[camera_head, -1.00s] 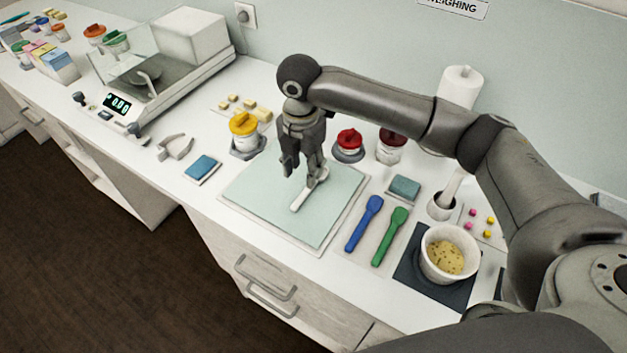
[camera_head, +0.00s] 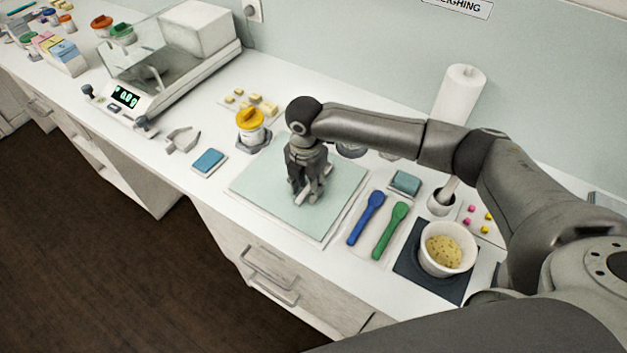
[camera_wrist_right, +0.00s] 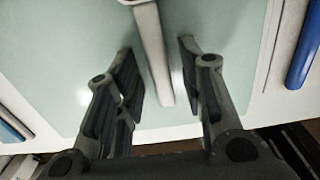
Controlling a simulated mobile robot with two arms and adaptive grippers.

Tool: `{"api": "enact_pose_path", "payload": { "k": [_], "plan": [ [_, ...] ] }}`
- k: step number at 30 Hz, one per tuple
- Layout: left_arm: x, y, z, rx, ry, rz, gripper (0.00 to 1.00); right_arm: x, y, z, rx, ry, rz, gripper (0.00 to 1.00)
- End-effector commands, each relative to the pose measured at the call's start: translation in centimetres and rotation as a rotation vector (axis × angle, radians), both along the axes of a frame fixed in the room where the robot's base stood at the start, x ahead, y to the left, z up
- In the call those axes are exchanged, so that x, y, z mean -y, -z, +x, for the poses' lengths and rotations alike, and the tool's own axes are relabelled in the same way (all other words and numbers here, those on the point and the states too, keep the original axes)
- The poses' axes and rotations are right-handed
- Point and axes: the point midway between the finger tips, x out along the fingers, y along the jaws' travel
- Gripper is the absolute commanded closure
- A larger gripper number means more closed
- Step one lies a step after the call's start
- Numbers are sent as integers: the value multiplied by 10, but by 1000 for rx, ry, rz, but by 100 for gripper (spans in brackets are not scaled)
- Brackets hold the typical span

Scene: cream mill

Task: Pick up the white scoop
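The white scoop lies on the pale green mat (camera_head: 258,193). In the head view only a short piece of the scoop (camera_head: 300,200) shows below my right gripper. In the right wrist view its white handle (camera_wrist_right: 153,50) runs between the two fingers, with a gap on each side. My right gripper (camera_head: 308,190) is down low over the mat, around the scoop. It is open in the right wrist view (camera_wrist_right: 160,85). The scoop's bowl end is out of view or hidden. My left gripper is not in view.
A blue scoop (camera_head: 366,218) and a green scoop (camera_head: 390,230) lie right of the mat. A white bowl (camera_head: 447,262) of yellow contents stands further right. A yellow-lidded jar (camera_head: 250,125) stands behind left. A balance (camera_head: 150,90) is at the far left.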

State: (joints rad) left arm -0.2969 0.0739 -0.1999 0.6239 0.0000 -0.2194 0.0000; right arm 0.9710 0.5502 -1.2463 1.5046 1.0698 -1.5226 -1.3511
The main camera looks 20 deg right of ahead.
Motion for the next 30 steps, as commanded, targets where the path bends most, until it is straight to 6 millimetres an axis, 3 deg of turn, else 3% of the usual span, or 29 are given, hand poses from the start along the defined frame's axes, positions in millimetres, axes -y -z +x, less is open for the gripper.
{"api": "enact_pose_path", "payload": {
  "k": [1,7,20,26,30],
  "plan": [
    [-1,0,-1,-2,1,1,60,0,0,0,0,0,0,74],
    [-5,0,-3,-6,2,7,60,0,-1,0,0,0,0,100],
    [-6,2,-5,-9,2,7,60,0,-6,1,2,1,1,100],
    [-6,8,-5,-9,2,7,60,0,-31,1,5,-1,2,100],
    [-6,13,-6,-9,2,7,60,0,-47,-14,2,-2,1,100]
  ]
}}
